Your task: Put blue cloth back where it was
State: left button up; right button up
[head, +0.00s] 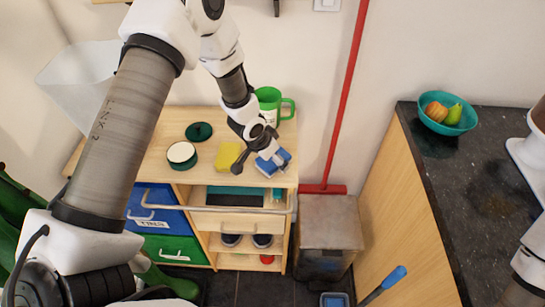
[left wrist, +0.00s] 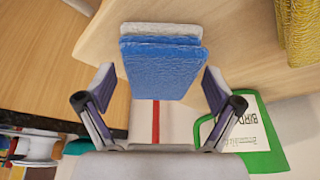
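The blue cloth (head: 273,163) is a small folded block with a paler layer along one edge. In the head view it shows over the front right part of the wooden cabinet top (head: 212,119). My left gripper (head: 262,155) comes down on it from above. In the left wrist view the cloth (left wrist: 163,68) sits between the two widely spread fingers, tilted, and covers part of the cabinet's edge, so it looks held just above the top. Contact at the finger pads is hard to see. My right gripper is out of view; only part of that arm shows at the right edge.
The drawer (head: 240,222) below is open. A red broom (head: 345,100) leans at right. A teal fruit bowl (head: 447,127) sits on the granite counter.

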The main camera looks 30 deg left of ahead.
pick_arm(q)
jog(key=shift+r, duration=0.1)
jog(key=shift+r, duration=0.3)
jog(key=b+v, duration=0.2)
jog(key=v, duration=0.1)
jog(key=shift+s+r, duration=0.15)
jog(key=b+v, duration=0.4)
jog(key=b, duration=0.3)
jog(key=shift+s+a+r, duration=0.1)
jog(key=shift+s, duration=0.1)
jog(key=v, duration=0.3)
jog(key=shift+r, duration=0.35)
